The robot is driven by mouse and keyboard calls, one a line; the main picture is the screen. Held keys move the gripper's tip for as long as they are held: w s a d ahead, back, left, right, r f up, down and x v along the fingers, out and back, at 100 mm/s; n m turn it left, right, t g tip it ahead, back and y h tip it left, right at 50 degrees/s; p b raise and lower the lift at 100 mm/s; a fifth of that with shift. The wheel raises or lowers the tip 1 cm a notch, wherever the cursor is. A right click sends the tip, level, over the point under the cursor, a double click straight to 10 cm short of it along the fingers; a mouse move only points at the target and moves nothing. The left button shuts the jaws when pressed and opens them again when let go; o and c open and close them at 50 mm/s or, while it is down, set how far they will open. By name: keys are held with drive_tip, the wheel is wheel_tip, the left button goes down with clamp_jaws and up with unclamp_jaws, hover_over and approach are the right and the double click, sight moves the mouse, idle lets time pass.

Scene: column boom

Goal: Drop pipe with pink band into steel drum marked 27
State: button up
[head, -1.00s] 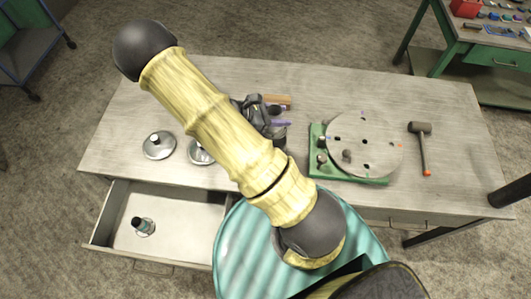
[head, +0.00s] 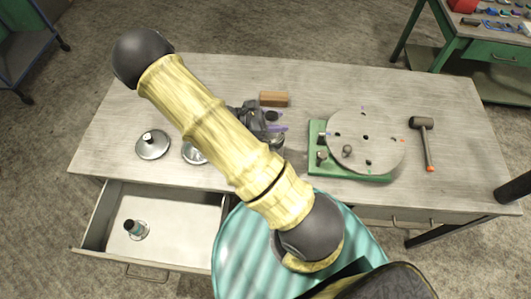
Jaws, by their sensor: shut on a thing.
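My gripper (head: 272,122) is over the middle of the workbench, partly hidden behind my own yellow arm. It is shut on a small dark thing, probably the pipe, of which little shows; no pink band can be made out. Purple parts show beside the jaws. A grey metal cylinder (head: 277,141) stands just below the gripper in the picture, partly covered by it and the arm. It may be a steel drum, but no number 27 can be read. Whether the held thing is over its opening cannot be told.
Two round metal lids or dishes, one (head: 152,145) clear and one (head: 194,153) partly covered, lie left. A wooden block (head: 273,99) lies behind the gripper. A disc (head: 385,130) on a green base and a mallet (head: 423,140) are right. The drawer (head: 180,215) stands open.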

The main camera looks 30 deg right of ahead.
drive_tip(key=shift+f, duration=0.2)
drive_tip(key=o, duration=1.5)
drive_tip(key=shift+a, duration=0.1)
drive_tip(key=b+v, duration=0.5)
drive_tip(key=v, duration=1.2)
drive_tip(key=shift+a+r, duration=0.1)
